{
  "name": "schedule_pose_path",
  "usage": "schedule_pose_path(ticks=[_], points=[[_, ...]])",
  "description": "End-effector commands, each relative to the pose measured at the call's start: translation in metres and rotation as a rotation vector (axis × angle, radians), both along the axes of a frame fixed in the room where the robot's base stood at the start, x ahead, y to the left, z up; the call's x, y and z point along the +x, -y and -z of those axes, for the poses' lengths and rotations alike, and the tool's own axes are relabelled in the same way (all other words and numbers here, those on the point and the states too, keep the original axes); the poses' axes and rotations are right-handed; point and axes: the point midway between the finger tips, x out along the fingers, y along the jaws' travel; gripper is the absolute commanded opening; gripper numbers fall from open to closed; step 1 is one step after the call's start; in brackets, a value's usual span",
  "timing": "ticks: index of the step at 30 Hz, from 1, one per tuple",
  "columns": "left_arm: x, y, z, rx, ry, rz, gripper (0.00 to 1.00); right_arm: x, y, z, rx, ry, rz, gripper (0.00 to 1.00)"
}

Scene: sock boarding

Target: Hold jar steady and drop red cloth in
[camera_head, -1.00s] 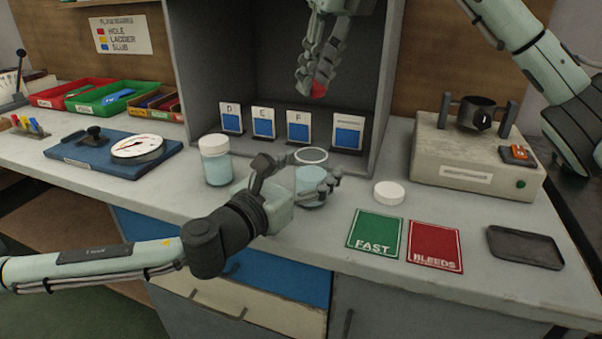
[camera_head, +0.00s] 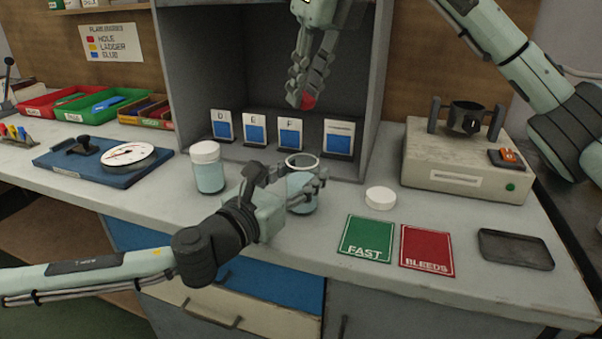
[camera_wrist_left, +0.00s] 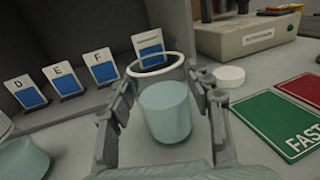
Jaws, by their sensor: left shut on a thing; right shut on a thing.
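An open glass jar (camera_head: 302,190) with pale blue liquid stands upright on the bench in front of the grey booth. My left gripper (camera_head: 296,183) is shut around its sides. The left wrist view shows the jar (camera_wrist_left: 166,110) between the two fingers (camera_wrist_left: 162,112), with its open rim uppermost. My right gripper (camera_head: 308,97) points down, shut on a small red cloth (camera_head: 309,102), above and slightly behind the jar's mouth. Only a bit of the cloth shows below the fingertips. The jar's white lid (camera_head: 380,198) lies on the bench to its right.
A second, lidded jar (camera_head: 208,168) stands to the left. Cards (camera_head: 290,134) stand in the booth (camera_head: 190,60) behind. The green FAST card (camera_head: 366,239), red BLEEDS card (camera_head: 428,249) and dark tray (camera_head: 516,249) lie to the right. A beige device (camera_head: 460,165) stands behind them.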

Motion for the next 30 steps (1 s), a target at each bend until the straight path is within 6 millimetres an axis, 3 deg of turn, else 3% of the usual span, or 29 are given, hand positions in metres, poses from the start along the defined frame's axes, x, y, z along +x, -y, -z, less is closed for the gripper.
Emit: schedule_pose_path(ticks=[30], points=[[0.000,0.000,0.000,0.001,-0.001,-0.001,0.16,0.000,0.000,0.051,0.001,0.001,0.000,0.11]])
